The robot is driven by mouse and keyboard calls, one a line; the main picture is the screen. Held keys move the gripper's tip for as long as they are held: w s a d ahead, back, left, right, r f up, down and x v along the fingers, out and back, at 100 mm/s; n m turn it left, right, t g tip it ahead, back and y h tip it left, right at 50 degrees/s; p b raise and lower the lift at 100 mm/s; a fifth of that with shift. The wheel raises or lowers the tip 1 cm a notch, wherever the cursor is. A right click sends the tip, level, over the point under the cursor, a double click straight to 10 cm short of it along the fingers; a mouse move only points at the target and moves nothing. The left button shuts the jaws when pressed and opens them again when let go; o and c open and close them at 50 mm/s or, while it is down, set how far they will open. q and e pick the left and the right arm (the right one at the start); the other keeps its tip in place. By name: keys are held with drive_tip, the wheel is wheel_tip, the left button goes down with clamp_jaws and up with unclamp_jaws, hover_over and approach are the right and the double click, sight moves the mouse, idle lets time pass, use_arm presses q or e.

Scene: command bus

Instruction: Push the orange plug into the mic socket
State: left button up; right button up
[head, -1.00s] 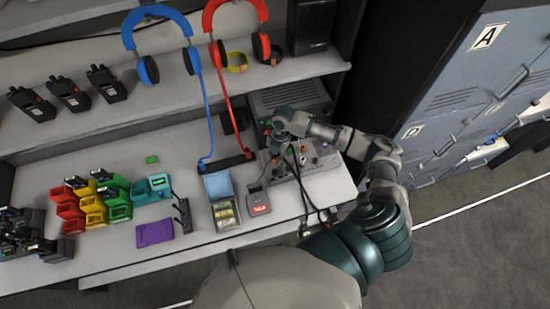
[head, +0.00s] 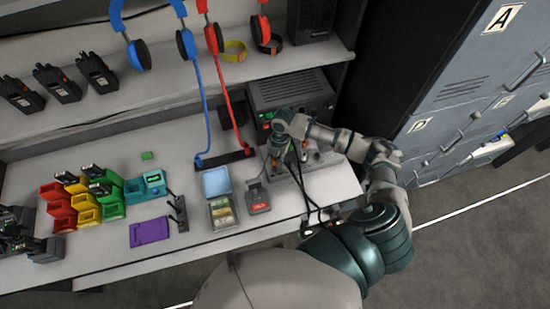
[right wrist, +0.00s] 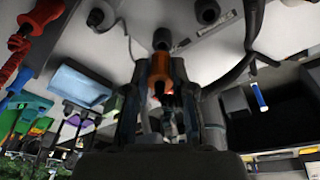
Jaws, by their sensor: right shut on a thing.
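A dark round part (right wrist: 162,38) lies in line with the plug's far end. I cannot tell whether it is the mic socket or whether the plug is in it. My left gripper is not in view.
A dark radio unit (head: 291,94) is behind. Grey lockers (head: 455,95) stand at the right.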

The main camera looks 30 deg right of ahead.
drive_tip(key=shift+r+p, duration=0.1)
drive_tip(key=shift+p, duration=0.4)
drive_tip(key=shift+p, duration=0.55)
idle(1.0)
drive_tip(key=shift+d+x, duration=0.1)
drive_tip(key=shift+x, duration=0.55)
drive_tip(key=shift+d+x, duration=0.15)
drive_tip(key=shift+x, duration=0.5)
idle(1.3)
drive_tip(key=o, duration=1)
